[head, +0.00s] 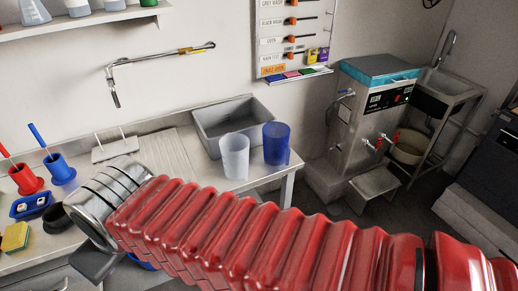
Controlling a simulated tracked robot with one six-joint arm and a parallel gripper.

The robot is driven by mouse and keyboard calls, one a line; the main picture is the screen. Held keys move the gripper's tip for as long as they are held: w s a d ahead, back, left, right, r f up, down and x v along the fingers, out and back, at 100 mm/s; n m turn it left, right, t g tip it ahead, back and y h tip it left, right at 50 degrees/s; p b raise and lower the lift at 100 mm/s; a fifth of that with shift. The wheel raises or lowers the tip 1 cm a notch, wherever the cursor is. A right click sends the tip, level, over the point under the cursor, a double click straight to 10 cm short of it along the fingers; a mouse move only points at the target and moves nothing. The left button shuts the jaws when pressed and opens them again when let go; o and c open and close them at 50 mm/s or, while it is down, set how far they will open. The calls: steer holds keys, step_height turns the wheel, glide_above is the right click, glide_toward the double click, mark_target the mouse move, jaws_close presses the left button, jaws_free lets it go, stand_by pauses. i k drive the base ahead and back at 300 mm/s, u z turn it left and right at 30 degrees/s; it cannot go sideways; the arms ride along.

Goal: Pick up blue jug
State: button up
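The blue jug (277,144) is a translucent blue vessel standing upright near the right end of the counter, in front of a grey sink basin. A clear, whitish jug (235,157) stands close to its left. My red ribbed arm crosses the lower part of the head view, in front of the counter, and ends in a silver joint at the left. My gripper's fingertips cannot be made out. Nothing of mine touches the blue jug.
The grey basin (232,120) sits behind the jugs. Left on the counter are a red holder (26,179), a blue holder (60,170) and a yellow sponge (15,237). A tap (160,62) hangs above. A steel machine (362,128) stands right of the counter.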

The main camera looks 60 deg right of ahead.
mark_target(278, 148)
steer(key=u, duration=1.65)
steer(key=k, duration=2.2)
steer(key=z, duration=0.35)
